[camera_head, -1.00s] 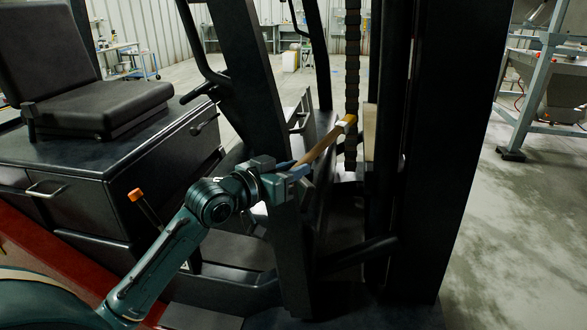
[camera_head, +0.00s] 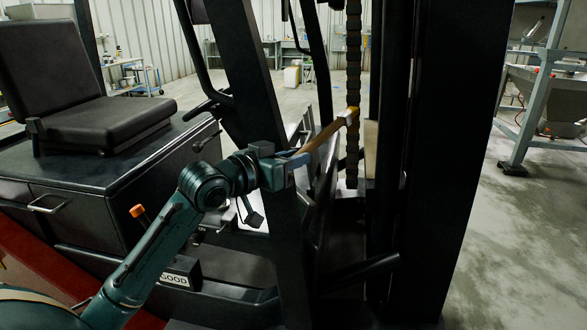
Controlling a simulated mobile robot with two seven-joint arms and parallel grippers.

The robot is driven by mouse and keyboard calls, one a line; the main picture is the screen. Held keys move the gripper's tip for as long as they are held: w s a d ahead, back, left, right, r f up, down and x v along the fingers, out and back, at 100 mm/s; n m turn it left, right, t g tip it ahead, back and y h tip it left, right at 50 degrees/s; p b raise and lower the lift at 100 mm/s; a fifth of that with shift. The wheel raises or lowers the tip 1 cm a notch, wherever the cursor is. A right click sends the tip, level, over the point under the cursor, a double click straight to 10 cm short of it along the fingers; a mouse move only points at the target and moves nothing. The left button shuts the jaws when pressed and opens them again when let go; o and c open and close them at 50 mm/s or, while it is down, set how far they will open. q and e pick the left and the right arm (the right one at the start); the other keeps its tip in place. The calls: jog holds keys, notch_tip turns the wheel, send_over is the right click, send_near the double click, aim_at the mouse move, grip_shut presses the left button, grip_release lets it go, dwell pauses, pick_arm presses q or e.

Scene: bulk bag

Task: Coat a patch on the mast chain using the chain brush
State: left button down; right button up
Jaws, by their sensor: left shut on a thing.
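The mast chain (camera_head: 353,75) is a dark, vertical link chain hanging at the mast in the head view. My left gripper (camera_head: 289,172) is shut on the lower end of the brush handle. The brush tilts up to the right, with its head at the chain; it appears to touch the chain, but the exact contact is hard to tell. The chain looks brownish in places. My right gripper is not in view.
Black mast posts (camera_head: 435,150) stand right of the chain, and a slanted black post (camera_head: 255,90) stands close to my left arm. A black seat (camera_head: 95,110) is at the left. A lever with an orange knob (camera_head: 137,210) rises by my forearm. Open floor lies at the right.

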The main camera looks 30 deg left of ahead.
pick_arm(q)
jog(key=shift+a+r, duration=0.2)
jog(key=shift+r, duration=1.7)
jog(key=shift+d+f+b, duration=0.15)
jog(key=shift+f+b, duration=0.5)
jog(key=shift+f, duration=0.7)
jog(key=shift+d+f+b, duration=0.1)
jog(key=shift+f+b, duration=0.5)
jog(key=shift+f, duration=0.75)
notch_tip(320, 180, down, 8)
jog(key=b, duration=0.3)
jog(key=shift+d+f, duration=0.25)
jog(key=shift+s+d+p, duration=0.2)
jog(key=shift+s+d, duration=0.1)
jog(key=shift+s, duration=0.65)
jog(key=shift+s+d+p, duration=0.2)
jog(key=shift+s+d, duration=0.05)
jog(key=shift+s, duration=0.65)
jog(key=shift+s+d+p, duration=0.2)
jog(key=shift+s+d, duration=0.1)
jog(key=shift+s, duration=0.65)
